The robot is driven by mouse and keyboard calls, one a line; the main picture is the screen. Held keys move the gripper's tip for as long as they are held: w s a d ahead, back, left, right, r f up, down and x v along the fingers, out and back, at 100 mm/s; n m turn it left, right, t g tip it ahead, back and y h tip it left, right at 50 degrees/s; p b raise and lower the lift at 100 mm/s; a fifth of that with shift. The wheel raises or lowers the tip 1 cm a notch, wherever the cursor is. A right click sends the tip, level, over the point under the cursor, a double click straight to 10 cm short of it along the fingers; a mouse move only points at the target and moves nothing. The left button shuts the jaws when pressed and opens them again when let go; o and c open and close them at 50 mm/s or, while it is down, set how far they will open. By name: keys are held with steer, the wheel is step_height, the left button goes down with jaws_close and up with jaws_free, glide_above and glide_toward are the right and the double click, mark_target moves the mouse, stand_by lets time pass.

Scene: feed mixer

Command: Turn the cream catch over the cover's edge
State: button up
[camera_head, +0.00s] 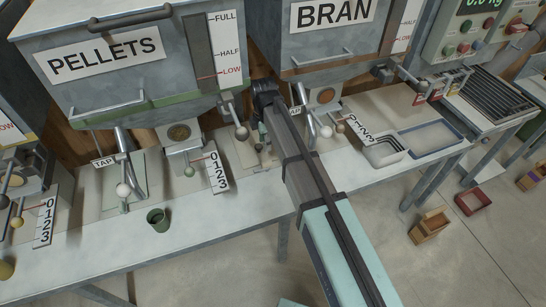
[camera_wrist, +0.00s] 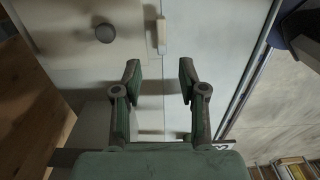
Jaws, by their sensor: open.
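In the wrist view my gripper (camera_wrist: 159,76) is open and empty, its two green-grey fingers apart. A small cream piece, which looks like the catch (camera_wrist: 161,36), hangs upright ahead of the gap between the fingertips, apart from them. It lies against a pale flat panel (camera_wrist: 205,35), which may be the cover; I cannot tell where its edge meets the catch. A round grey knob (camera_wrist: 105,33) is to the catch's left. In the head view my arm reaches under the hoppers and hides most of this spot; I cannot make out the catch there.
The pellets hopper (camera_head: 130,60) and bran hopper (camera_head: 325,40) overhang the bench (camera_head: 110,235). Ball-ended levers, such as a grey one (camera_head: 241,132), stick out near my arm. A green cup (camera_head: 158,220) stands on the bench, and a blue-rimmed tray (camera_head: 462,128) lies at right.

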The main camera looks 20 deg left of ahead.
mark_target(265, 163)
step_height(265, 163, down, 12)
steer(key=p, duration=0.3)
steer(key=shift+s+r, duration=0.15)
steer(key=shift+r, duration=0.05)
jaws_close()
